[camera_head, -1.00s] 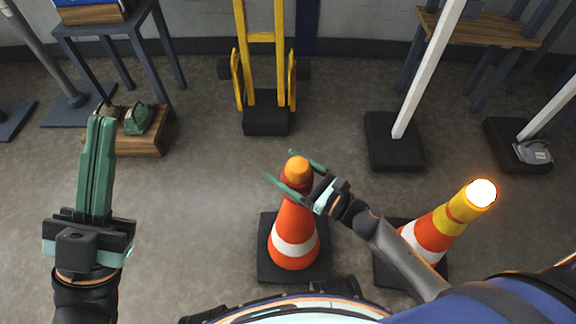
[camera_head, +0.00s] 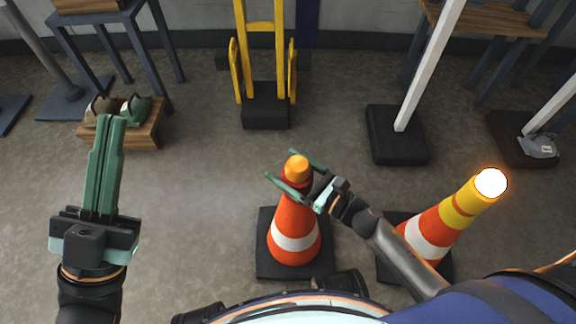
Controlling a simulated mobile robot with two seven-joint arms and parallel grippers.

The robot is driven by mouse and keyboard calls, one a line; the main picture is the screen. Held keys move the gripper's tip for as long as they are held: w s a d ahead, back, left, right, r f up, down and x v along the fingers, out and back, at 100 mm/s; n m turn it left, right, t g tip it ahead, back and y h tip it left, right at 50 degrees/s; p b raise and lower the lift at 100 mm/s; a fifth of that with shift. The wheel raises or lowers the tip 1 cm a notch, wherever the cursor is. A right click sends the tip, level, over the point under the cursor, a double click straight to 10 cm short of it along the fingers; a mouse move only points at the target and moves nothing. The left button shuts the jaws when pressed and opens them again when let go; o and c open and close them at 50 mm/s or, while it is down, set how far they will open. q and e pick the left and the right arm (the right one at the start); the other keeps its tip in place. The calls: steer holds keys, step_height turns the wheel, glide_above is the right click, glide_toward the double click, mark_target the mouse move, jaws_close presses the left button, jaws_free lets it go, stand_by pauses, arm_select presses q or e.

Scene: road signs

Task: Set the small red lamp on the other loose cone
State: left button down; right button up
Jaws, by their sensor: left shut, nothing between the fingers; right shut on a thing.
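A small lamp (camera_head: 297,166) with an orange dome and a red lower part is on top of the middle orange-and-white cone (camera_head: 296,222). My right gripper (camera_head: 293,172) comes in from the right and is shut on the lamp, one finger on each side. The fingers partly hide its lower part, so I cannot tell whether it rests fully on the cone. A second cone (camera_head: 427,240) at the right bears a glowing lamp (camera_head: 490,183) on a yellow body; my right arm crosses in front of it. My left gripper (camera_head: 112,120) is shut and empty at the left.
A low wooden box (camera_head: 148,137) holds a green object and a brownish one, just behind my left gripper. A yellow hand truck (camera_head: 266,60) stands at the back middle. White posts on black bases (camera_head: 398,145) stand at the right. Floor between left gripper and middle cone is clear.

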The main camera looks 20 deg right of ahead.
steer(key=shift+f+b, duration=0.25)
steer(key=shift+b, duration=0.05)
steer(key=o, duration=1.4)
steer(key=p+v, duration=0.2)
steer(key=v, duration=1)
steer(key=shift+s+d, duration=0.15)
steer(key=shift+s, duration=0.05)
